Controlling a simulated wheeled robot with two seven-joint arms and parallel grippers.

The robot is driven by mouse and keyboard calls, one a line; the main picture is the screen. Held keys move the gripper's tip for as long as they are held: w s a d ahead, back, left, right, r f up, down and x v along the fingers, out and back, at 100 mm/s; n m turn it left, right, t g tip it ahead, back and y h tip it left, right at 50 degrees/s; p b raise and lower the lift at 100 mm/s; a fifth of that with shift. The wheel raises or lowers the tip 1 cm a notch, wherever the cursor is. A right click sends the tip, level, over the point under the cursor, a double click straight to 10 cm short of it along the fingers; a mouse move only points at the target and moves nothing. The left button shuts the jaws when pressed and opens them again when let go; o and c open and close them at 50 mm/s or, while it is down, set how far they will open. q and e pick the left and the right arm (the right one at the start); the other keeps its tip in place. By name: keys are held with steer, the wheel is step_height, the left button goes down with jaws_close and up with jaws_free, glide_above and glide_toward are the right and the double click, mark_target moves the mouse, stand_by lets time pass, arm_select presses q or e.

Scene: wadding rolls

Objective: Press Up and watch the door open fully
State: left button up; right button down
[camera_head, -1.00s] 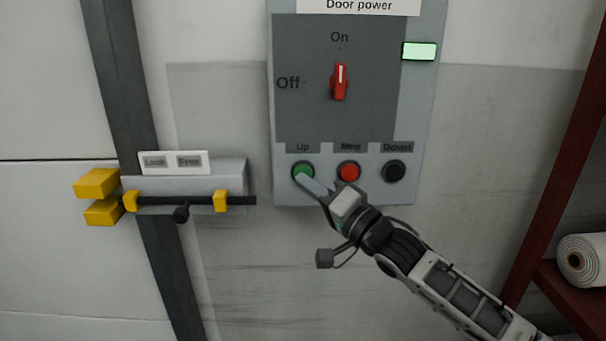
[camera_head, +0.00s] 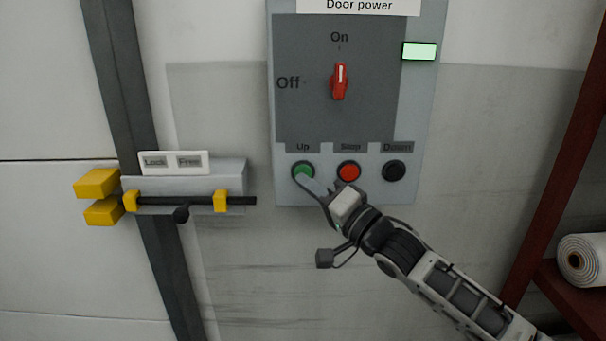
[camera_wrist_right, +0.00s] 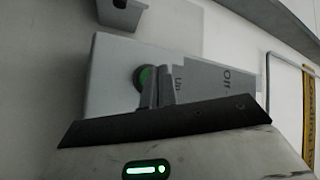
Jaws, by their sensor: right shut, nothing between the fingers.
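The grey door power panel (camera_head: 428,120) hangs on the wall, with its red knob (camera_head: 339,82) upright towards On and a pale green lamp (camera_head: 419,51) lit. The green Up button (camera_head: 303,170) is at its lower left. My right gripper (camera_head: 302,179) is shut and empty, its fingertips at the lower edge of the Up button; whether the button is pushed in cannot be told. In the right wrist view the fingers (camera_wrist_right: 159,88) overlap the green button (camera_wrist_right: 144,78). The white door (camera_head: 45,250) stands at the left, with a horizontal seam. My left gripper is out of view.
The red Stop button (camera_head: 349,172) and black Down button (camera_head: 394,171) sit close to the right of Up. A bolt lock (camera_head: 240,201) with yellow brackets is at the left. A red shelf (camera_head: 553,180) with a white roll (camera_head: 590,260) stands at the right.

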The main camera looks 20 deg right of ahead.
steer(key=shift+w, duration=0.1)
steer(key=shift+w+d, duration=0.15)
steer(key=shift+w, duration=0.15)
